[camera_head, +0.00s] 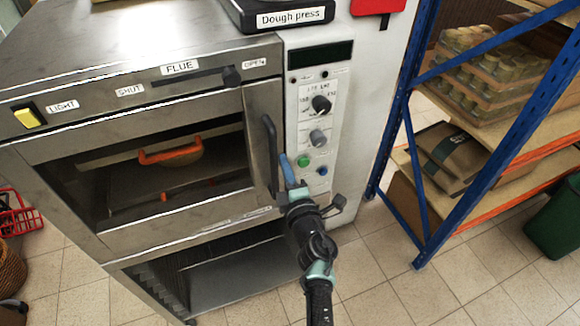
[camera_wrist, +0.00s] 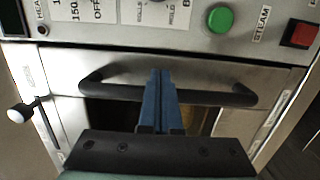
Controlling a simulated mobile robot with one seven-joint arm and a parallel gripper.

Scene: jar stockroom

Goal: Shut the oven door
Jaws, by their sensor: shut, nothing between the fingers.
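The oven door (camera_head: 262,108) is a steel frame around a large window and looks flush or nearly flush with the oven front; I cannot tell whether a small gap remains. Its black bar handle (camera_head: 268,140) stands upright at the right side of the door. In the wrist view the handle (camera_wrist: 215,98) runs across the picture on the steel door (camera_wrist: 225,75). My gripper (camera_head: 289,178) is beside the handle, its blue fingers shut and empty. In the wrist view the fingertips (camera_wrist: 160,75) overlap the middle of the handle; contact is unclear.
The control panel (camera_head: 310,110) with knobs and buttons is right of the door. An orange-handled pan (camera_head: 172,160) shows inside the oven. A blue-framed shelf rack (camera_head: 407,130) stands to the right, a green bin (camera_head: 555,220) beyond it. Tiled floor between oven and rack is clear.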

